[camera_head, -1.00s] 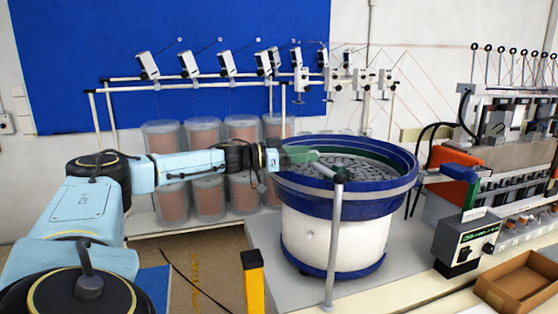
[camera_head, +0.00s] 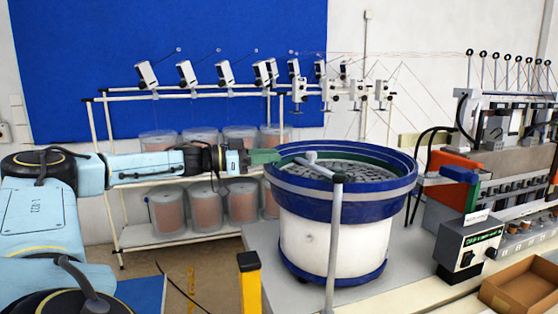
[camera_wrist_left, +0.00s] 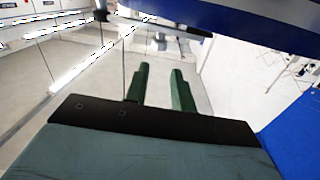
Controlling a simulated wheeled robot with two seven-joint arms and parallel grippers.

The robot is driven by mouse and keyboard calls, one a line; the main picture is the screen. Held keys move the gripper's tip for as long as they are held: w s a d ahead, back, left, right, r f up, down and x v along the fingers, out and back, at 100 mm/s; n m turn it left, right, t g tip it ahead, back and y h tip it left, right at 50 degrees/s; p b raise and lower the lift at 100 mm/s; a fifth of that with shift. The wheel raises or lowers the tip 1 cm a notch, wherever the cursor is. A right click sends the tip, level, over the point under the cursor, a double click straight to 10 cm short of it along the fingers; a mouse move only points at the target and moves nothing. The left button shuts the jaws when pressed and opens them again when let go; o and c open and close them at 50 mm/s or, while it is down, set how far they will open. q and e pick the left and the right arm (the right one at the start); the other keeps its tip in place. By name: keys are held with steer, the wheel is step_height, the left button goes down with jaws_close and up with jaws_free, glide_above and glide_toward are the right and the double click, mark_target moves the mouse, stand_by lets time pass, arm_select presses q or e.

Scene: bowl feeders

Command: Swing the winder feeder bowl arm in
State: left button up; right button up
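The feeder bowl (camera_head: 345,195) is a blue-rimmed bowl on a white drum, holding many dark parts. Its grey arm (camera_head: 324,171) sits on top of an upright post (camera_head: 335,240) at the front and reaches inward over the bowl, ending in a short crosspiece. My left gripper (camera_head: 276,156) is at the bowl's left rim, left of the arm's end and apart from it. In the left wrist view its two green fingers (camera_wrist_left: 160,88) stand apart with nothing between them. The blue rim (camera_wrist_left: 240,22) crosses the top there. My right gripper is not in view.
A yellow post (camera_head: 250,285) stands front left of the bowl. A control box (camera_head: 470,245), a cardboard tray (camera_head: 522,285) and the winder machine (camera_head: 500,170) are on the right. A rack with copper-coloured spools (camera_head: 205,203) stands behind my left arm.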

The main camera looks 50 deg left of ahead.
arm_select(q)
steer(key=s+m+y+b, duration=0.1)
steer(key=b, duration=0.1)
steer(key=s+d+m+y+b, duration=0.1)
steer(key=m+b, duration=0.1)
steer(key=s+d+m+t+y+b, duration=0.1)
steer(key=m+b, duration=0.1)
steer(key=b, duration=0.1)
steer(key=shift+r+y, duration=0.2)
steer(key=shift+y, duration=0.2)
jaws_close()
steer(key=s+d+f+m+y+b, duration=0.1)
steer(key=s+d+m+y+b, duration=0.3)
steer(key=s+m+y+b, duration=0.15)
steer(key=p, duration=0.5)
glide_toward(307, 156)
steer(key=shift+m+h, duration=0.25)
steer(key=shift+m, duration=0.2)
steer(key=w, duration=0.5)
steer(key=shift+w+a, duration=0.25)
steer(key=shift+a, duration=0.1)
steer(key=shift+w+a, duration=0.1)
steer(key=shift+w, duration=0.55)
steer(key=shift+f, duration=0.1)
